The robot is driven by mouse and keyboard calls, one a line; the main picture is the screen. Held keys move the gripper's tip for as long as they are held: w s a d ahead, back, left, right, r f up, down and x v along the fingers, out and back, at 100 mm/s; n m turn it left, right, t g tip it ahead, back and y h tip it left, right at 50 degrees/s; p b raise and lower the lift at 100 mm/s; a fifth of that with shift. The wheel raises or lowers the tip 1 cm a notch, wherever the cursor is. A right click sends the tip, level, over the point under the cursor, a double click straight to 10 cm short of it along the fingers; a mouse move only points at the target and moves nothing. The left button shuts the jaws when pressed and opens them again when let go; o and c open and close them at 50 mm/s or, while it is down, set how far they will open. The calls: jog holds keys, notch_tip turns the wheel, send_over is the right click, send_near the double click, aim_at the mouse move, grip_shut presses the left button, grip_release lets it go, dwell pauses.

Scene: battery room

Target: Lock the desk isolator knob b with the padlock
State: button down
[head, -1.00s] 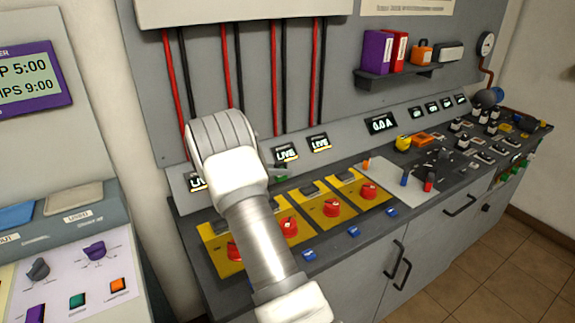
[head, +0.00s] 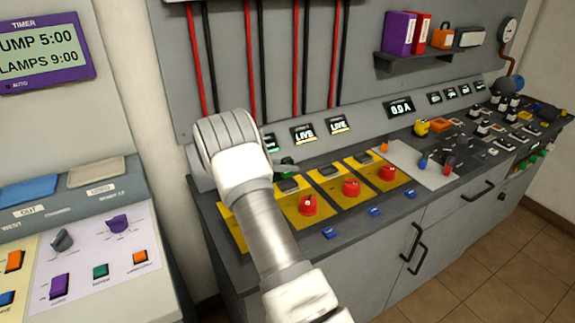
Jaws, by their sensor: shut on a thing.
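Yellow isolator plates with red knobs line the front of the desk. Three knobs show: a left one (head: 308,205), a middle one (head: 353,187) and a right one (head: 388,173). Another yellow plate (head: 233,228) is partly behind my arm, its knob hidden. I cannot read which is knob b.
Blue pieces (head: 328,233) sit along the desk's front edge. A light panel with small levers (head: 424,163) and a yellow item (head: 421,128) lie to the right. LIVE displays (head: 303,133) stand behind the plates. A control console (head: 100,215) is at the left; floor (head: 500,260) is free at right.

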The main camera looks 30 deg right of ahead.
aim_at(282, 174)
jog(key=shift+f+b, duration=0.85)
jog(key=shift+f, duration=0.5)
jog(key=shift+r+p, duration=0.1)
jog(key=shift+p, duration=0.65)
jog(key=shift+f, duration=0.4)
dwell(0.3)
jog(key=shift+r, duration=0.2)
jog(key=shift+r+p, duration=0.5)
jog(key=shift+r, duration=0.15)
jog(key=shift+f, duration=0.85)
dwell(1.2)
jog(key=shift+r, duration=0.2)
